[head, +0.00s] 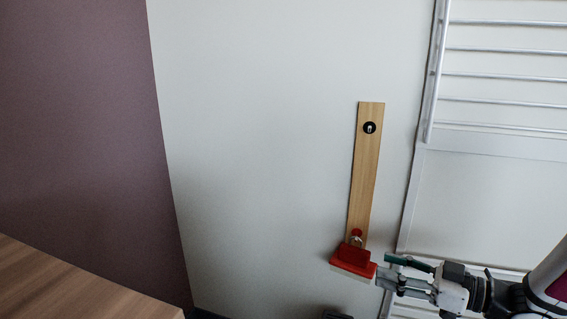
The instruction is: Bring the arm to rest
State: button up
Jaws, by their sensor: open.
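My gripper (386,273) is at the lower right, at the end of my arm coming in from the right edge. Its jaws are open, beside a red block-like thing (352,260) with a pale underside. That red thing is at the lower end of a wooden strip (367,176) on the wall. A small gap seems to lie between the fingertips and the red thing, but I cannot tell whether they touch.
A black round fitting (370,128) is near the top of the strip. A white rail rack (505,75) stands at the upper right. A wooden surface (70,290) fills the lower left corner. The pale wall (260,150) between is bare.

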jog(key=w+d+r+m+h, duration=0.3)
jog(key=w+d+h, duration=0.3)
jog(key=h, duration=0.6)
jog(key=s+d+r+m+g+h, duration=0.1)
jog(key=s+d+r+m+h, duration=0.15)
jog(key=s, duration=0.25)
jog(key=s+d+r+m+g+h, duration=0.1)
jog(key=s+r+m+h, duration=0.2)
jog(key=s+r+h, duration=0.15)
jog(key=s+a+m+g+y, duration=0.15)
jog(key=s+a, duration=0.35)
jog(key=s, duration=0.5)
jog(key=s+a+m+g+y, duration=0.1)
jog(key=s+a+g+y, duration=0.2)
jog(key=s, duration=0.7)
jog(key=s+a+m+g, duration=0.1)
jog(key=s+a+g, duration=0.2)
jog(key=s+a, duration=0.5)
notch_tip(320, 180, up, 38)
jog(key=s+d+t+p, duration=0.1)
jog(key=d+t+p, duration=0.2)
jog(key=p, duration=3.3)
jog(key=shift+s+f+n+t, duration=0.2)
jog(key=shift+s+n+t, duration=0.15)
jog(key=shift+t, duration=0.2)
